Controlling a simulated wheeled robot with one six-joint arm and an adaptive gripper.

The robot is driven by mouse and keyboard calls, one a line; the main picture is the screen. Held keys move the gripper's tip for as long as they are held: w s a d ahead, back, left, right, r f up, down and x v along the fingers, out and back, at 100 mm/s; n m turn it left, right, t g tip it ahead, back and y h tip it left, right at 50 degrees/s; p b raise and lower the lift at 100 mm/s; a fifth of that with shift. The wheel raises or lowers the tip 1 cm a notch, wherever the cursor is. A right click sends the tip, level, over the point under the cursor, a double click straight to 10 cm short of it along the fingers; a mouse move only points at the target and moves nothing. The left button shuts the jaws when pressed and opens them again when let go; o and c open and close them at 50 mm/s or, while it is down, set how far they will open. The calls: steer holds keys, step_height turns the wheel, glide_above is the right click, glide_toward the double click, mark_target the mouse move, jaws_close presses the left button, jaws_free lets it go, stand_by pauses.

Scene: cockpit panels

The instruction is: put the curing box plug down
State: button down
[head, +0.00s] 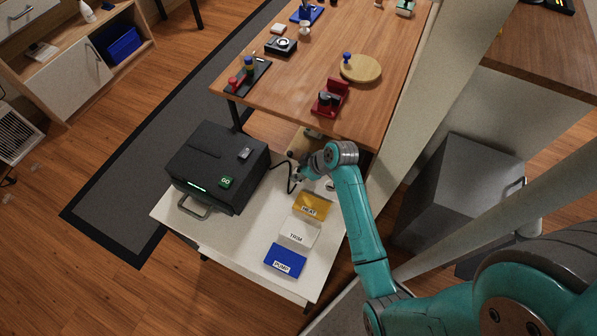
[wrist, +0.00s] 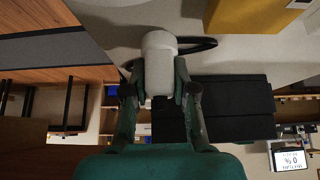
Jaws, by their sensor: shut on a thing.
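The curing box (head: 210,160) is a black case with a green GO button (head: 227,182) and a front handle, on a white table. A black cable (head: 288,185) loops from its right side toward my gripper (head: 300,174). In the wrist view, my gripper (wrist: 160,85) is shut on the curing box plug (wrist: 158,55), a pale rounded cylinder between the two fingers. A piece of black cable (wrist: 200,44) shows beside it, and the dark box (wrist: 235,105) lies behind. In the head view the plug is mostly hidden by the gripper; I cannot tell whether it touches the table.
The white table (head: 235,248) carries a yellow HEAT card (head: 312,206), a white TRIM card (head: 299,232) and a blue PUMP card (head: 285,261). A wooden table (head: 310,65) with several small items stands behind. A grey cabinet (head: 450,195) is at right.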

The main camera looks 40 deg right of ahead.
steer(key=shift+f, duration=0.15)
steer(key=c, duration=0.9)
jaws_free()
steer(key=shift+c, duration=0.2)
